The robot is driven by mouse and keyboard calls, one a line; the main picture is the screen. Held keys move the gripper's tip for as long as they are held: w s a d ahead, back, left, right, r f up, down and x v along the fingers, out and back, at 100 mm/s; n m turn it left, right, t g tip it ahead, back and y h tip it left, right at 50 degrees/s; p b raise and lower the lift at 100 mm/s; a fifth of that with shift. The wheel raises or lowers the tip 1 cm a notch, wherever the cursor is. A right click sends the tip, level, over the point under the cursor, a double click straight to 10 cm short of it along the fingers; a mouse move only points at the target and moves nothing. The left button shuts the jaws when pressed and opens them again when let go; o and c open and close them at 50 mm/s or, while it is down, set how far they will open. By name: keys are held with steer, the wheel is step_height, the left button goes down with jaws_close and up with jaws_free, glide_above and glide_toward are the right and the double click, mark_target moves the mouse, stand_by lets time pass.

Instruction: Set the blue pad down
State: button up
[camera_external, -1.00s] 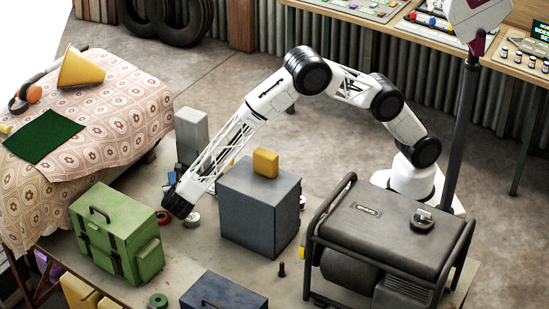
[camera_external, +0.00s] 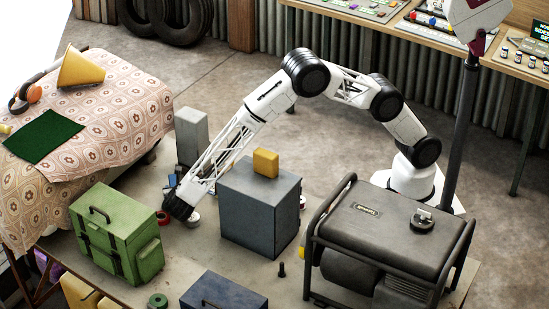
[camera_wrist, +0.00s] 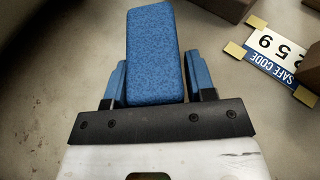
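The blue pad (camera_wrist: 154,55) is a speckled blue block in the wrist view. In the external view my gripper (camera_external: 178,207) is low over the floor mat, between the green case and the grey-blue box. A small bit of blue (camera_external: 172,180) shows just behind it; I cannot tell whether this is the pad. Any gap under the pad is hidden.
A green case (camera_external: 115,240) stands left of my gripper, a grey-blue box (camera_external: 255,220) with a yellow block (camera_external: 265,162) on top stands right. A grey block (camera_external: 191,130) is behind. A "SAFE CODE" plate (camera_wrist: 272,52) lies at the wrist view's upper right.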

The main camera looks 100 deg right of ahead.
steer(key=o, duration=0.3)
steer(key=shift+r, duration=0.1)
step_height(320, 180, up, 8)
steer(key=shift+f, duration=0.1)
steer(key=shift+w+d+r+n+t, duration=0.1)
steer(key=shift+d+r+n+t, duration=0.3)
steer(key=shift+r, duration=0.25)
steer(key=shift+w+d+r+n+t, duration=0.1)
steer(key=shift+d+r+n+t, duration=0.2)
steer(key=shift+r+n+t, duration=0.25)
steer(key=shift+d+r+n+t+y, duration=0.15)
steer(key=shift+d+r+n+t, duration=0.1)
steer(key=shift+r+n+t, duration=0.3)
steer(key=shift+d+r+n+t+y, duration=0.15)
steer(key=shift+d+r+n+t, duration=0.15)
steer(key=shift+r+t, duration=0.45)
steer(key=s+r+n+t+y, duration=0.3)
steer(key=r+n+t+y, duration=0.2)
steer(key=r+n+t, duration=0.1)
steer(key=shift+s+d+r+n, duration=0.2)
steer(key=shift+s+r+n, duration=0.1)
steer(key=shift+r+n, duration=0.25)
stand_by(1.1)
